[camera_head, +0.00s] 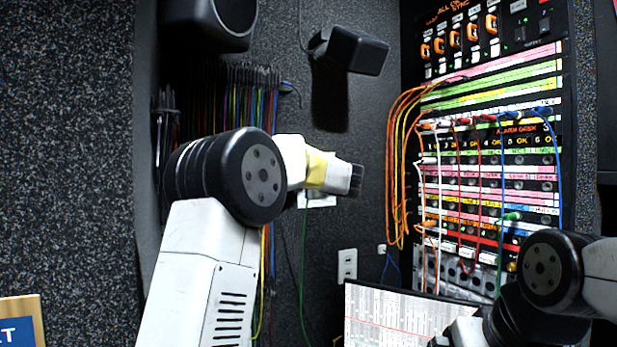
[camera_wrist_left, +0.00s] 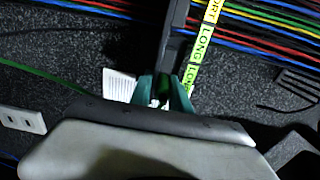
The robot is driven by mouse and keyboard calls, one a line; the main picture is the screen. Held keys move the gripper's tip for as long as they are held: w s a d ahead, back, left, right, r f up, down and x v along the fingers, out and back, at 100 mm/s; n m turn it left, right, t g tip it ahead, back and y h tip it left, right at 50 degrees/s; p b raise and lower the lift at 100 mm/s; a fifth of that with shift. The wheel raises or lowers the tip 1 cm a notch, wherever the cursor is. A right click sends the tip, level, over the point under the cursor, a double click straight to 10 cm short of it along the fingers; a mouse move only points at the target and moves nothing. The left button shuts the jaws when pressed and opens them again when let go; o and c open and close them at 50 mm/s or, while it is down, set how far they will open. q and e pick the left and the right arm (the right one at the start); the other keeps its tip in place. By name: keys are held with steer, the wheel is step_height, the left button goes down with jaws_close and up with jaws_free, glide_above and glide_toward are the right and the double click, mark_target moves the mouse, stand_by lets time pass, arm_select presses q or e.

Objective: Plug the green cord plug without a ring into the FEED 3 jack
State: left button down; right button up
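My left gripper shows in the left wrist view (camera_wrist_left: 163,92) with its teal fingers close around a small dark green piece. In the head view this green cord (camera_head: 303,265) hangs below my left wrist, apart from the cord bundle. The plug is mostly hidden, and no ring can be made out. The jack panel (camera_head: 490,185) stands at the right; its FEED labels are too small to read. My right arm is at the lower right, its gripper fingers not discernible.
A rack of hanging coloured cords (camera_head: 262,85) is behind my left arm. Orange, white, red and blue cords cross the panel, and another green plug (camera_head: 511,216) sits in it. A monitor (camera_head: 400,315) stands below. A black lamp-like box (camera_head: 355,50) juts from the wall.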

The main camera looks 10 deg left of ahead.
arm_select(q)
steer(key=shift+r, duration=0.55)
stand_by(0.7)
steer(key=c, duration=0.6)
jaws_free()
steer(key=shift+f, duration=0.3)
steer(key=shift+s+d, duration=0.1)
steer(key=v, duration=0.7)
steer(key=shift+s, duration=0.25)
steer(key=shift+d, duration=0.1)
